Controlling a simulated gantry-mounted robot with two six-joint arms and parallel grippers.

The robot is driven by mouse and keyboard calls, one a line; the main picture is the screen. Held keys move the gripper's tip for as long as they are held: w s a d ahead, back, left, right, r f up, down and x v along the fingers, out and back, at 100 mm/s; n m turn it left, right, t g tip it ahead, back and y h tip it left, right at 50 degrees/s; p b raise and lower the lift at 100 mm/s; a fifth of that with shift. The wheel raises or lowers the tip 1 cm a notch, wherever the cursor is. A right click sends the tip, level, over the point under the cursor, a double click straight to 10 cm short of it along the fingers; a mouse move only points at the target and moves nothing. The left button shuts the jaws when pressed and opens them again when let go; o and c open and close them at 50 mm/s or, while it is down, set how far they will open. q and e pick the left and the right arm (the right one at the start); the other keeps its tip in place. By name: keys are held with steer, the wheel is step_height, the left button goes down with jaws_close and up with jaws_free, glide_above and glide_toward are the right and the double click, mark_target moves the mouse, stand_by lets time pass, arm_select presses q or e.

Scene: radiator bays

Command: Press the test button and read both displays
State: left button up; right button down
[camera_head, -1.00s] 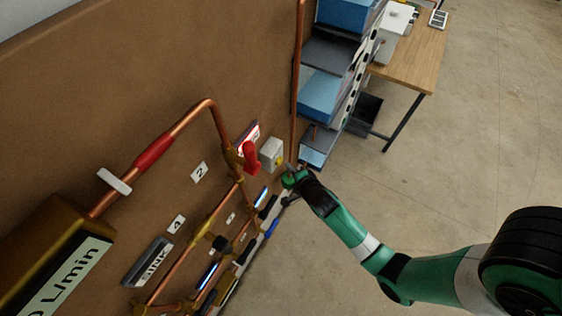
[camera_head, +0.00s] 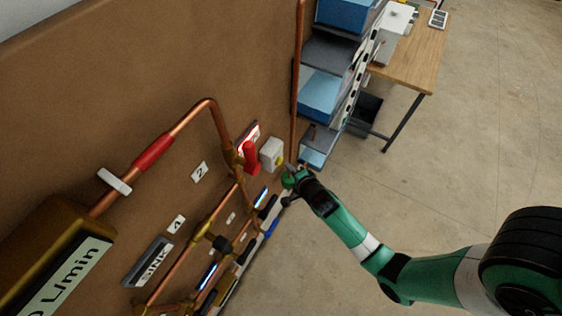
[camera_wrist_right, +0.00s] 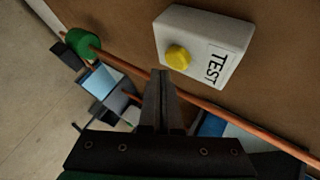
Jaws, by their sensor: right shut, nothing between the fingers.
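The test box (camera_head: 271,153) is a small white box on the brown panel, near its right end. In the right wrist view the box (camera_wrist_right: 226,40) is lettered TEST and carries a round yellow button (camera_wrist_right: 178,58). My right gripper (camera_head: 288,170) is close to the box in the head view. In the right wrist view its fingers (camera_wrist_right: 163,75) are shut and empty, with the tips just below the yellow button; whether they touch it I cannot tell. Two lit displays (camera_head: 261,196) and (camera_head: 207,275) show low on the panel, but their readings are too small to make out. My left gripper is not in view.
Copper pipes (camera_head: 217,119) with a red valve handle (camera_head: 250,158) run along the panel left of the box. A shelf with blue bins (camera_head: 321,96) and a wooden table (camera_head: 423,57) stand behind. The concrete floor at right is clear.

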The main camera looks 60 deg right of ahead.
steer(key=shift+w+b, duration=0.35)
steer(key=shift+w, duration=0.1)
steer(key=shift+w+b, duration=0.35)
steer(key=shift+w, duration=0.15)
stand_by(0.7)
steer(key=shift+s+p, duration=0.35)
steer(key=shift+s, duration=0.55)
steer(key=shift+s+p, duration=0.95)
steer(key=shift+s, duration=1.6)
